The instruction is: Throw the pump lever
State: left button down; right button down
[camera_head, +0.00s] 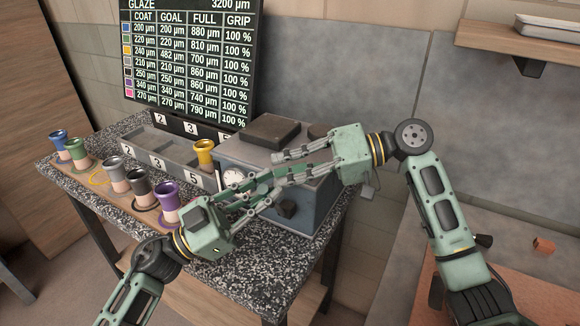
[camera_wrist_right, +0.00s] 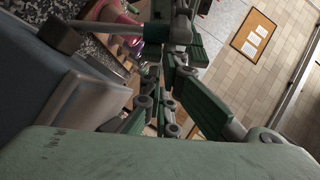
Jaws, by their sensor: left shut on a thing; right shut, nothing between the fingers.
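The pump (camera_head: 318,212) is a blue-grey box at the table's right end, with a round dial (camera_head: 233,178) and a dark block (camera_head: 287,208) on its front. In the right wrist view a thin grey rod, which looks like the pump lever (camera_wrist_right: 98,27), runs from a dark block beside the box (camera_wrist_right: 35,80). My left gripper (camera_head: 252,196) is at the pump's front, shut on what appears to be this lever; fingers hide most of the grip in the head view. My right gripper (camera_head: 272,170) is shut and empty, reaching across the pump, its fingers overlapping the left ones in the picture.
Several coloured cups, among them a purple one (camera_head: 168,202), stand along the speckled table's (camera_head: 135,228) front left. A yellow cup (camera_head: 204,153) stands by a numbered grey rack (camera_head: 160,163). A chart screen (camera_head: 190,65) stands behind. A shelf (camera_head: 500,38) is at upper right.

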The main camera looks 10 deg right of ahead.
pick_arm(q)
jog(key=shift+f, duration=0.1)
jog(key=shift+w+a, duration=0.1)
jog(key=shift+w, duration=0.05)
pick_arm(e)
jog(key=shift+s+a+f, duration=0.4)
jog(key=shift+s+a, duration=0.25)
pick_arm(q)
jog(key=c, duration=1.6)
grip_release()
jog(key=shift+c, duration=0.2)
pick_arm(e)
jog(key=shift+w+d, duration=0.1)
pick_arm(q)
jog(key=shift+a, duration=0.1)
pick_arm(e)
jog(key=shift+r, duration=0.1)
